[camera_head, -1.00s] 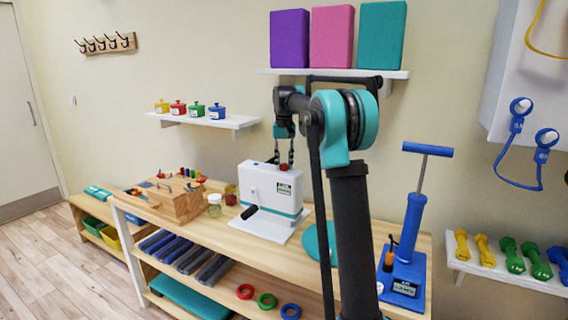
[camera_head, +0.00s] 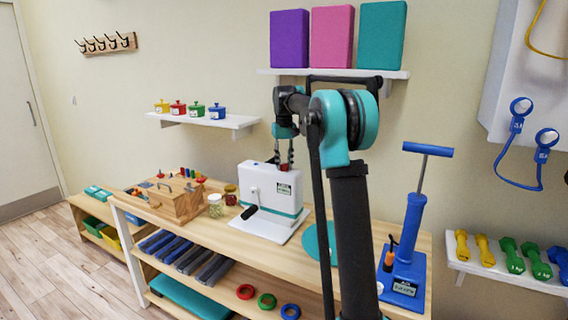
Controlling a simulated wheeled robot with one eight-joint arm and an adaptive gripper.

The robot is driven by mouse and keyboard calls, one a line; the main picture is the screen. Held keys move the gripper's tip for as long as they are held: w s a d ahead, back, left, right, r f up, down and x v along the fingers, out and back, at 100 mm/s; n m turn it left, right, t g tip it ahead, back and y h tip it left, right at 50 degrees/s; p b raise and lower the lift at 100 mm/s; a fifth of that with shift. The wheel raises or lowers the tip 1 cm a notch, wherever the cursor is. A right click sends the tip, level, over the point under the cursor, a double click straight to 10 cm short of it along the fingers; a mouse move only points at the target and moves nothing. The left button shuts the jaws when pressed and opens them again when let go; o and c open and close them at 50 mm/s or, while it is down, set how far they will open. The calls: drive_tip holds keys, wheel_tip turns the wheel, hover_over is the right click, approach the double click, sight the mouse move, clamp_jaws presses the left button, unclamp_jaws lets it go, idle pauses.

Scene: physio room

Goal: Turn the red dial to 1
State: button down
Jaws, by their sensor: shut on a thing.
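The white box device (camera_head: 262,188) stands on the wooden bench, with a black handle on its front and a small label. The red dial sits on top of it. It is mostly hidden by the fingers, and only a bit of red shows at their tips. My gripper (camera_head: 284,163) reaches down from above and is shut on the red dial. The number the dial points to is too small to read.
Glass jars (camera_head: 215,206) and a wooden box (camera_head: 172,199) stand to the left on the bench (camera_head: 322,215). A teal disc (camera_head: 316,243) lies to the right of the device. A blue pump (camera_head: 409,235) stands further right.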

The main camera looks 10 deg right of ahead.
sight(284, 164)
drive_tip(key=c, duration=1.2)
unclamp_jaws()
wheel_tip(284, 164, up, 12)
drive_tip(key=s+d+f+t, duration=0.1)
drive_tip(key=s+f, duration=1.1)
drive_tip(key=s, duration=0.1)
drive_tip(key=s+d+f+m+t, duration=0.1)
drive_tip(key=s+d+f, duration=0.1)
drive_tip(key=s+f, duration=1)
drive_tip(key=s+d+f+m+t, duration=0.1)
drive_tip(key=s+f+t, duration=0.1)
drive_tip(key=s+f, duration=1.1)
drive_tip(key=shift+s+d, duration=0.15)
drive_tip(key=shift+s, duration=0.65)
drive_tip(key=shift+s+d, duration=0.1)
drive_tip(key=shift+s, duration=0.7)
